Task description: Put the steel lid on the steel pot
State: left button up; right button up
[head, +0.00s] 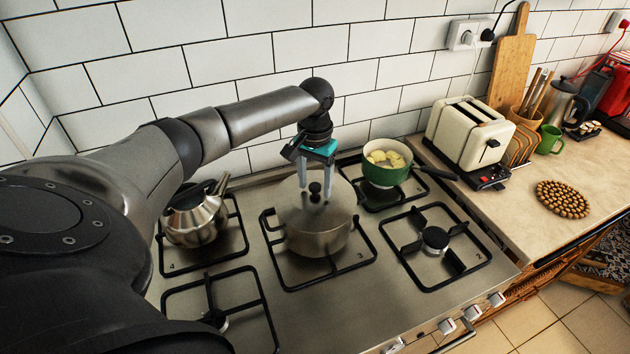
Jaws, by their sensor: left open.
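The steel pot (320,237) stands on the middle burner grate, marked 3. The steel lid (331,213) with a dark knob lies over the pot's top and looks level; its exact seating on the rim is hard to tell. My left gripper (315,187) points down over the lid from behind. Its two fingers are open, one to each side of the knob, and I cannot tell whether they touch it. My right gripper is not in view.
A steel kettle (195,218) stands left of the pot. A green pan (387,168) with pale food sits behind right, its handle pointing right. The front-right grate (437,240) is empty. A toaster (468,138) stands on the counter at right.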

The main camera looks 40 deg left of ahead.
aim_at(315, 186)
pick_arm(q)
notch_tip(315, 186, up, 12)
jog(key=shift+p, duration=0.35)
